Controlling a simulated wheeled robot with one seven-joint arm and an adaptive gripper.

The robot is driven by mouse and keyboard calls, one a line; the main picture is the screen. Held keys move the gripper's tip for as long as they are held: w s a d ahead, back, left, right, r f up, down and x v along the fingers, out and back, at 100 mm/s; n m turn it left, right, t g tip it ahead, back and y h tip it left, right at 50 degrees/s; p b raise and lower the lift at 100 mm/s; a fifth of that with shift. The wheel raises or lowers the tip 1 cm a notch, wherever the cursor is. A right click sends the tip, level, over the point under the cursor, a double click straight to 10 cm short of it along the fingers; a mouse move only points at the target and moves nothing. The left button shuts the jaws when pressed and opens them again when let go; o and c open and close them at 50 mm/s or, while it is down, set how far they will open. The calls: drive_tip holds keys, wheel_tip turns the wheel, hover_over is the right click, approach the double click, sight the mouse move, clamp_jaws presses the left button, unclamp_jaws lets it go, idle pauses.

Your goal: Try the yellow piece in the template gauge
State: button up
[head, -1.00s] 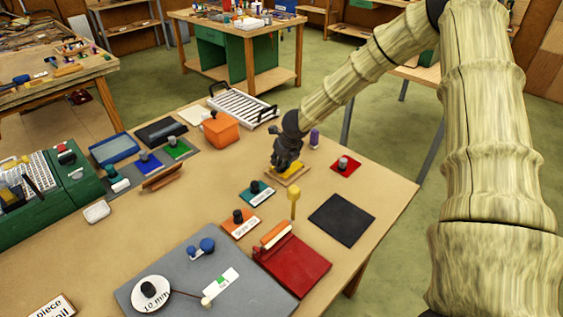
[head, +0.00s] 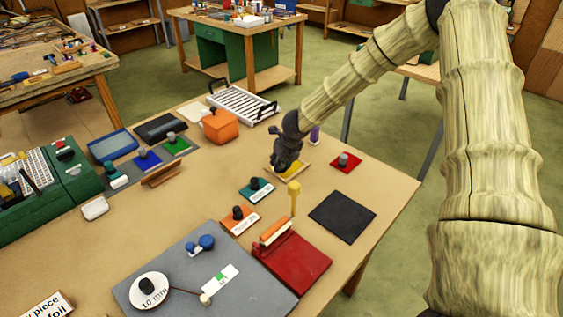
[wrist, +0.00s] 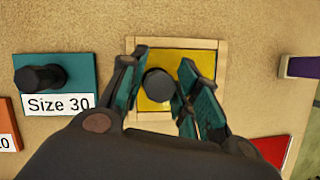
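The yellow piece (wrist: 205,58) is a flat square with a dark round knob (wrist: 159,84). In the wrist view it lies within a pale wooden frame, the template gauge (wrist: 178,43). The frame also shows in the head view (head: 302,176), where my arm partly hides the piece. My gripper (wrist: 166,62) is over the piece with its fingers apart on either side of the knob. A gap shows between the knob and the right finger; the left finger is close to the knob, and I cannot tell if it touches.
A teal piece marked Size 30 (wrist: 80,66) lies left of the frame. A red piece (head: 345,162) and a purple object (head: 314,135) are near it. A yellow upright tool (head: 294,196) and a black mat (head: 342,218) lie nearer the front.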

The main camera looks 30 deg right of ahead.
drive_tip(key=shift+o, duration=1.2)
drive_tip(key=shift+r, duration=0.1)
drive_tip(key=v, duration=1.1)
drive_tip(key=shift+s+r, duration=0.15)
drive_tip(key=shift+r, duration=0.25)
drive_tip(key=shift+d, duration=0.1)
